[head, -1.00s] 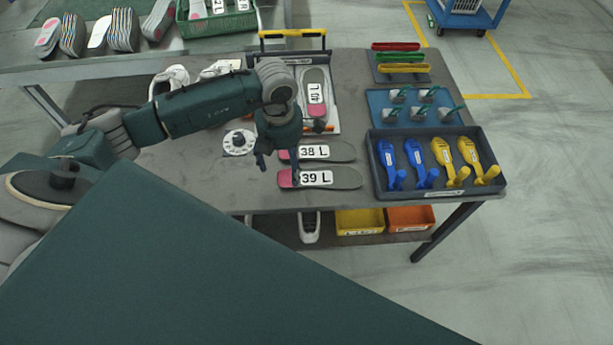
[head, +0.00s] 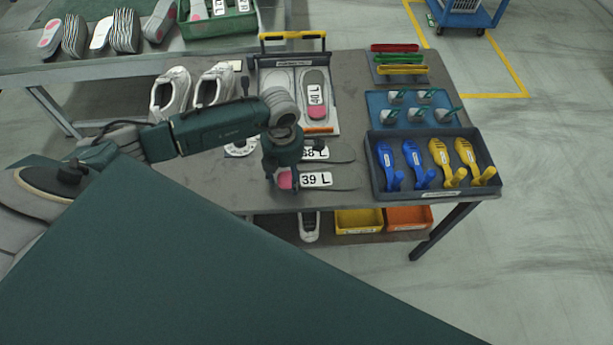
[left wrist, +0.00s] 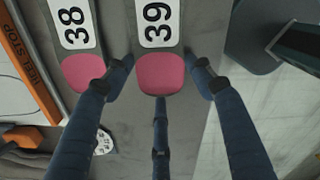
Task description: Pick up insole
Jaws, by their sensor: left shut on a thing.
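The 39 L insole (head: 316,180), grey with a pink heel and a white label, lies near the table's front edge. In the left wrist view its pink heel (left wrist: 160,75) is between the fingers of my left gripper (left wrist: 160,68). My left gripper (head: 283,183) is shut on this insole at the heel end and partly covers it in the head view. The 38 L insole (head: 341,155) lies just behind it, its heel partly hidden by my gripper; it also shows in the left wrist view (left wrist: 75,45). My right gripper is not in view.
A tray (head: 335,88) with a 40 L insole (head: 316,112) stands behind. White shoes (head: 170,92) stand at the left. A dark tray (head: 440,194) of blue and yellow tools is at the right, with a blue mat (head: 375,100) of cups behind it.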

